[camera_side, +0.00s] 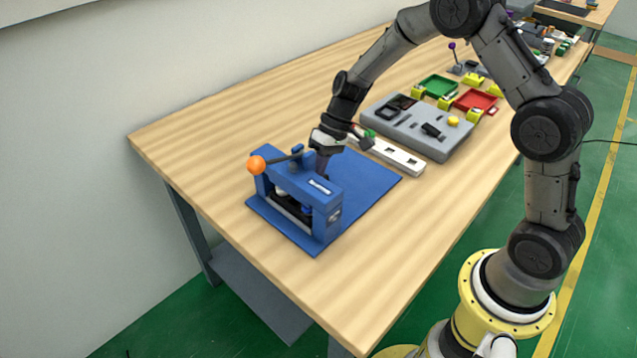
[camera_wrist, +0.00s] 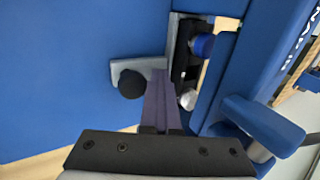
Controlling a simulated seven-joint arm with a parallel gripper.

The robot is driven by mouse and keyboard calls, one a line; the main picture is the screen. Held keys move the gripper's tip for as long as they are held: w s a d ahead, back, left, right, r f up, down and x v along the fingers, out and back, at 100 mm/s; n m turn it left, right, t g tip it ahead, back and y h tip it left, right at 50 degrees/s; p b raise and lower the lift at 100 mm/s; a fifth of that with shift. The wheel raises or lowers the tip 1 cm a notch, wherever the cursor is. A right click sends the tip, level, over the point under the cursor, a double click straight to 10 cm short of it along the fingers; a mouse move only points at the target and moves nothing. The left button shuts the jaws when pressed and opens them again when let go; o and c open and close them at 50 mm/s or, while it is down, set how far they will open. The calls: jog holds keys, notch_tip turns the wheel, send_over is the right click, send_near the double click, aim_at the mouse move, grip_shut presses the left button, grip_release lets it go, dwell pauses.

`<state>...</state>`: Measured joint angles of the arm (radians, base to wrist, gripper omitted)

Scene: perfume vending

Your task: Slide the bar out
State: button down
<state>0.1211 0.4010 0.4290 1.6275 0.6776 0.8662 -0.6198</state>
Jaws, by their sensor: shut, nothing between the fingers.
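A blue press-like device (camera_side: 300,190) stands on a blue mat (camera_side: 371,182) at the front of the table. In the wrist view, a flat grey bar (camera_wrist: 122,68) with a round black knob (camera_wrist: 132,84) sticks out from the device's open side. My gripper (camera_wrist: 158,76) is shut and empty. In the wrist view its fingers are just right of the knob, over or against the grey bar; contact is unclear. In the side view my gripper (camera_side: 322,172) is low behind the device, its fingertips partly hidden. A blue-capped item (camera_wrist: 202,45) and a silver round part (camera_wrist: 188,99) show inside the device.
The device's lever ends in an orange ball (camera_side: 257,165), left of my gripper. A white power strip (camera_side: 398,156) and a grey panel (camera_side: 440,143) lie behind and right. Green (camera_side: 438,85) and red (camera_side: 475,101) trays are farther back. The mat is clear on its right side.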

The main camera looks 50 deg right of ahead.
aim_at(336, 183)
jog(key=shift+s+d+f, duration=0.1)
jog(key=shift+s+f, duration=0.25)
jog(key=shift+f, duration=0.2)
jog(key=shift+d, duration=4.1)
jog(key=shift+a, duration=0.2)
jog(key=shift+a+r, duration=0.1)
jog(key=shift+a, duration=0.35)
jog(key=shift+w+r, duration=0.15)
jog(key=shift+r, duration=1)
jog(key=shift+w+r, duration=0.1)
jog(key=shift+r, duration=3)
